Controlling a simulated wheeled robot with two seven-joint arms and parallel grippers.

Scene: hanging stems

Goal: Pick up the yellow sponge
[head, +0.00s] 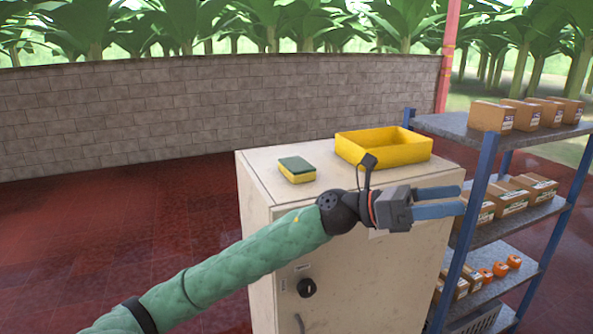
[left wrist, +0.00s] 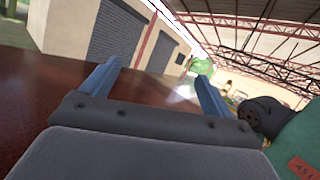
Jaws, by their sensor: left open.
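The yellow sponge (head: 297,174) with a dark green top lies on top of the beige cabinet (head: 262,179), left of a yellow bin, in the head view. My left gripper (head: 462,201) is open and empty, in front of the cabinet's right side and to the right of the sponge, with its blue fingers pointing right toward the shelf. In the left wrist view the two blue fingers of the left gripper (left wrist: 155,82) are spread apart with nothing between them. The sponge does not show in that view. My right gripper is not in view.
An open yellow bin (head: 382,154) stands on the cabinet behind the gripper. A metal shelf rack (head: 470,140) with blue posts and several cardboard boxes (head: 492,117) stands close on the right. The cabinet top around the sponge is clear. A block wall (head: 200,110) is behind.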

